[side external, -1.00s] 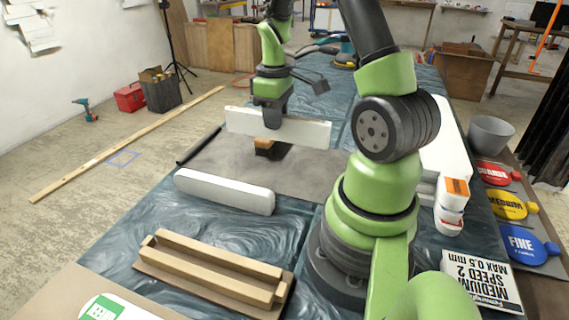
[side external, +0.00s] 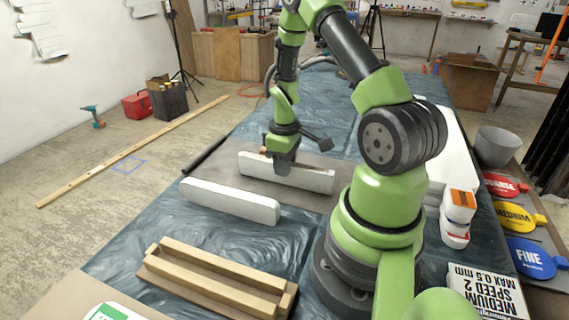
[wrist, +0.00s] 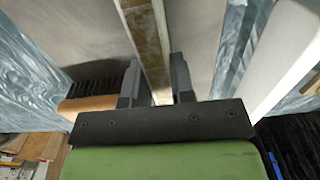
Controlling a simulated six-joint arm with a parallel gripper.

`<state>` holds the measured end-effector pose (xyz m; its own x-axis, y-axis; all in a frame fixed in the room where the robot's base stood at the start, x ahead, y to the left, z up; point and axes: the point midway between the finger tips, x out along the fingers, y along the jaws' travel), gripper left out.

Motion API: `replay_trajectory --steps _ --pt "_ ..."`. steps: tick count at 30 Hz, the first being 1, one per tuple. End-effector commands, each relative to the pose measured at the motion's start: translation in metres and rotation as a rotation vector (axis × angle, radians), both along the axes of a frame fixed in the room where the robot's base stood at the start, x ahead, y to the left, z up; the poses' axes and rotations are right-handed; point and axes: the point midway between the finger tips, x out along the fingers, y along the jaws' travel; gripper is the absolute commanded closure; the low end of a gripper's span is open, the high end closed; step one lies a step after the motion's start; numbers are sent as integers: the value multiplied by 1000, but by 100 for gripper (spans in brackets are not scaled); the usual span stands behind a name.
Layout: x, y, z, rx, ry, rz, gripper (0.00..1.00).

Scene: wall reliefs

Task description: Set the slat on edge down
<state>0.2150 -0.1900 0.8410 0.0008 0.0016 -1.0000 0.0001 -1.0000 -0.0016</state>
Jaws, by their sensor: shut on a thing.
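The held slat (side external: 310,180) is long and white, upright on its narrow edge, low over the grey board (side external: 225,168). Its lower edge looks at or just above the board; I cannot tell whether it touches. My gripper (side external: 284,168) is shut across the middle of the slat from above. In the wrist view, the slat (wrist: 146,40) runs between the two fingers of my gripper (wrist: 157,88), its upper edge whitish and brown. A second white slat (side external: 230,202) stands nearer the camera, apart from the held one; it also shows in the wrist view (wrist: 283,60).
A wooden rack with two rails (side external: 215,280) lies at the front left. A tan-topped block (wrist: 88,107) sits beside the held slat, mostly hidden in the side view. White and orange containers (side external: 457,215) stand right of my arm. Board between the slats is bare.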

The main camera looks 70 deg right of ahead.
Motion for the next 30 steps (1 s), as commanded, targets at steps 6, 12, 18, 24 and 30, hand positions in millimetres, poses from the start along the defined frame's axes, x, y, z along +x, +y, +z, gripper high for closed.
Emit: replay_trajectory --steps 6,12,18,24,30 --pt "0 0 -3 1 1 0 61" --pt "0 0 -3 1 1 0 51" --pt "0 0 2 -1 -2 0 51" --pt "1 -1 34 -4 -5 0 51" --pt "1 -1 78 -5 -6 -1 51"
